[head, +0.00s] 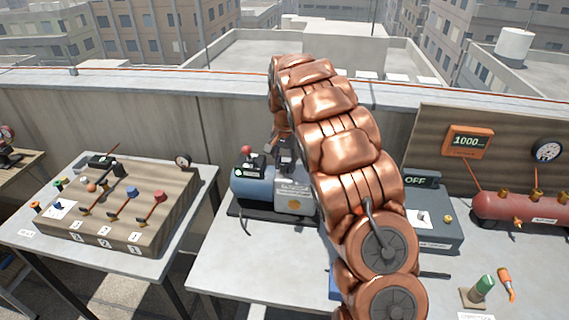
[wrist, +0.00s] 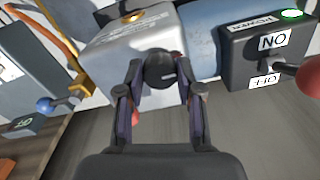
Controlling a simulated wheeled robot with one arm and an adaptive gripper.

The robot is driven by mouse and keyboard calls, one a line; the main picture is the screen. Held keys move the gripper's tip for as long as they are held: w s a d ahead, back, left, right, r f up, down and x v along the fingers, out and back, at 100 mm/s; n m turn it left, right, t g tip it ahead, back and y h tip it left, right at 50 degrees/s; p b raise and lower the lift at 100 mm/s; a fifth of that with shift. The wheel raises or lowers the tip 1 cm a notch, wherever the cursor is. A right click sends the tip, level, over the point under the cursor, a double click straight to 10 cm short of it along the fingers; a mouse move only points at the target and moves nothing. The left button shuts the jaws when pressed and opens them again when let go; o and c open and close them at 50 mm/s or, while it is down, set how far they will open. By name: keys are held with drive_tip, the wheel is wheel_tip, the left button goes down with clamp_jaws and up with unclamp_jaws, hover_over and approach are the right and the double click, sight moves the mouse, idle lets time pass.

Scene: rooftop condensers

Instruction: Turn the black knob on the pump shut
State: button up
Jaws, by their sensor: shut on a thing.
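The pump shows in the head view as a blue cylinder (head: 250,188) with a grey block at its right end (head: 292,190). In the wrist view the grey block (wrist: 115,58) fills the upper middle. The black knob (wrist: 161,68) is on the block's near face. A small light mark shows on the knob. My gripper (wrist: 160,80) has one finger on each side of the knob and is shut on it. In the head view my gripper (head: 285,152) is small above the pump, and the knob cannot be made out there.
A dark power switch box (wrist: 265,50) with ON and OFF labels, a green light and a red-balled lever sits right of the knob. A red tank (head: 525,207) and an OFF box (head: 430,215) stand right.

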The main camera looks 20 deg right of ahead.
drive_tip(key=shift+f+m+b, duration=0.1)
drive_tip(key=shift+m+b, duration=0.2)
drive_tip(key=shift+m, duration=0.1)
drive_tip(key=m+b, duration=0.1)
drive_tip(key=m, duration=0.1)
drive_tip(key=shift+w+a+m+b, duration=0.1)
drive_tip(key=shift+m+b, duration=0.2)
drive_tip(key=shift+b, duration=0.1)
drive_tip(key=m+b, duration=0.2)
drive_tip(key=m, duration=0.3)
drive_tip(key=shift+m, duration=0.3)
drive_tip(key=m+b, duration=0.1)
drive_tip(key=m, duration=0.3)
drive_tip(key=shift+w, duration=0.1)
drive_tip(key=shift+r+m+b, duration=0.15)
drive_tip(key=shift+m+b, duration=0.2)
drive_tip(key=shift+m, duration=0.85)
drive_tip(key=shift+r+m+b, duration=0.1)
drive_tip(key=shift+m+b, duration=0.2)
drive_tip(key=shift+m, duration=0.9)
drive_tip(key=o, duration=0.9)
drive_tip(key=shift+o, duration=1.3)
drive_tip(key=shift+f, duration=0.1)
